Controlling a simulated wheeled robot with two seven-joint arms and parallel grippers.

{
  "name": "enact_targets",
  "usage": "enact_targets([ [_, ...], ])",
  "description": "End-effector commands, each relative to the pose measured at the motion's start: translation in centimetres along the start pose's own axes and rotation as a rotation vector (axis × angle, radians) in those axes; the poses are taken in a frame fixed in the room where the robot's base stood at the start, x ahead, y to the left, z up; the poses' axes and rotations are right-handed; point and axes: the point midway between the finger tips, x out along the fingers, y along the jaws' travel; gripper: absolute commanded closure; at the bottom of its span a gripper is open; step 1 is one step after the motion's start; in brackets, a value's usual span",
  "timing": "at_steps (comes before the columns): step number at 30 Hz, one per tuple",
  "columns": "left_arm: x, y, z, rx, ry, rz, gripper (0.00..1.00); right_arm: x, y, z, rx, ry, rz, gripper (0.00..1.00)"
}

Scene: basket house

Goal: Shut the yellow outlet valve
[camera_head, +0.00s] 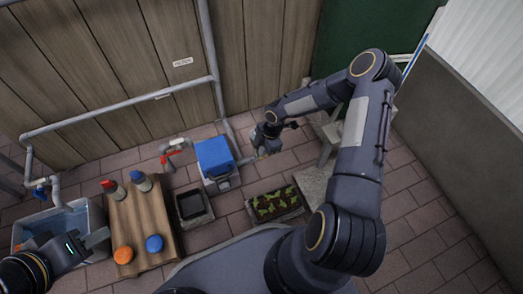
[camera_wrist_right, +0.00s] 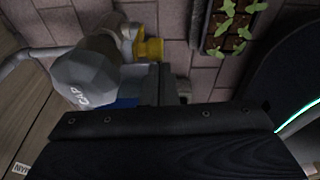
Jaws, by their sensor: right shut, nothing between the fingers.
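The yellow outlet valve (camera_wrist_right: 150,48) shows in the right wrist view, beside a grey faceted cap marked "CAP" (camera_wrist_right: 85,75). In the head view only a small yellow bit (camera_head: 263,155) shows below my right gripper (camera_head: 264,146), to the right of the blue box (camera_head: 213,156). My right gripper is shut and empty, close to the valve; I cannot tell whether it touches it. Its dark jaws (camera_wrist_right: 165,85) fill the lower wrist view and hide part of the blue box. My left gripper (camera_head: 95,240) is at the lower left, over the grey tub's edge; its opening is unclear.
A wooden bench (camera_head: 145,220) holds red, blue and orange items. A planter with seedlings (camera_head: 272,205) sits right of the blue box. A red-handled tap (camera_head: 175,148) and wall pipes (camera_head: 120,105) stand behind. A grey tub (camera_head: 88,215) is at left.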

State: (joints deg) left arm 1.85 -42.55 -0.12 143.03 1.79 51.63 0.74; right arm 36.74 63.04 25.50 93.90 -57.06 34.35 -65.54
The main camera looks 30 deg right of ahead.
Motion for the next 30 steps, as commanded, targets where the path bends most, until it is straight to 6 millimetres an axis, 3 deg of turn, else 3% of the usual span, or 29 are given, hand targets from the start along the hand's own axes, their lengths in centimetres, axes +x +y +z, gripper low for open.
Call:
enact_targets([
  [14,-0.1,0.1,-0.1,0.000,0.000,0.000,0.64,-0.2,-0.3,4.0,0.004,-0.002,0.000,1.00],
  [30,1.6,-0.7,0.8,0.000,0.000,0.000,0.64,1.9,-0.6,8.4,0.002,-0.001,0.000,1.00],
])
